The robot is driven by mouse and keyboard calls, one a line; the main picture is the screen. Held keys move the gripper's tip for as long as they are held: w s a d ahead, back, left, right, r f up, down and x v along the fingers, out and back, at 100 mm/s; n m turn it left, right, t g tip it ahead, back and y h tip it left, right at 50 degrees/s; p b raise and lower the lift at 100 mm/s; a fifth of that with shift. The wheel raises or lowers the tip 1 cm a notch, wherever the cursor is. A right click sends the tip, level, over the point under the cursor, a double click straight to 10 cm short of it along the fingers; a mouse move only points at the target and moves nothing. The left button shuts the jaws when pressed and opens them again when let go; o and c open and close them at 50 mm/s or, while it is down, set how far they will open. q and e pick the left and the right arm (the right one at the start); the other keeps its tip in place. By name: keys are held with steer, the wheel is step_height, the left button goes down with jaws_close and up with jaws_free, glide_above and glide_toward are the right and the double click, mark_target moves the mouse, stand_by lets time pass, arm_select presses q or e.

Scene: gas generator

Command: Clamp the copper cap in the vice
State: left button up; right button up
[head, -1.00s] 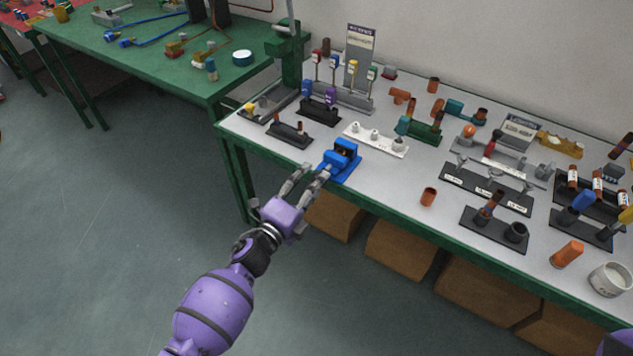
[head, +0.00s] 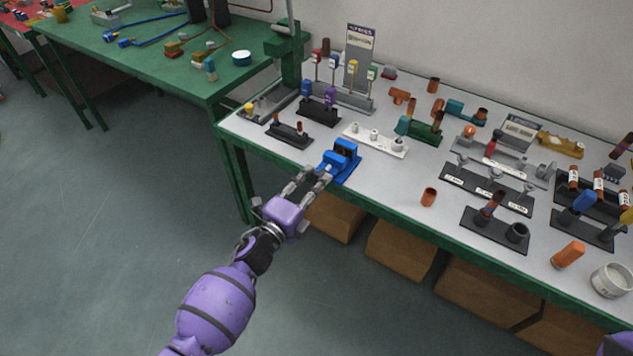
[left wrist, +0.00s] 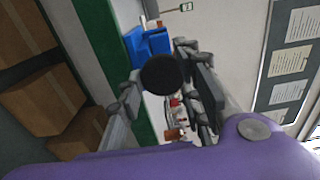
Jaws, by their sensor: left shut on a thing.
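The blue vice (head: 340,158) stands at the front edge of the white-topped table. My left gripper (head: 315,177) is at its near side, with the fingers pointing at it. The left wrist view shows a round black knob (left wrist: 162,75) between the fingers, in front of the vice's blue body (left wrist: 150,43). The gripper is shut on this knob. A short hollow copper piece (head: 429,197), which looks like a cap, stands on the table to the right of the vice. I cannot make out what is between the vice jaws. My right gripper is out of view.
A black stand (head: 289,134) lies left of the vice and a white fixture (head: 375,138) behind it. Black racks (head: 487,189) with parts fill the right side. Bare tabletop surrounds the copper piece. Cardboard boxes (head: 400,249) are under the table.

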arm_select(q)
steer(key=shift+w+r, duration=0.1)
steer(key=shift+r, duration=0.25)
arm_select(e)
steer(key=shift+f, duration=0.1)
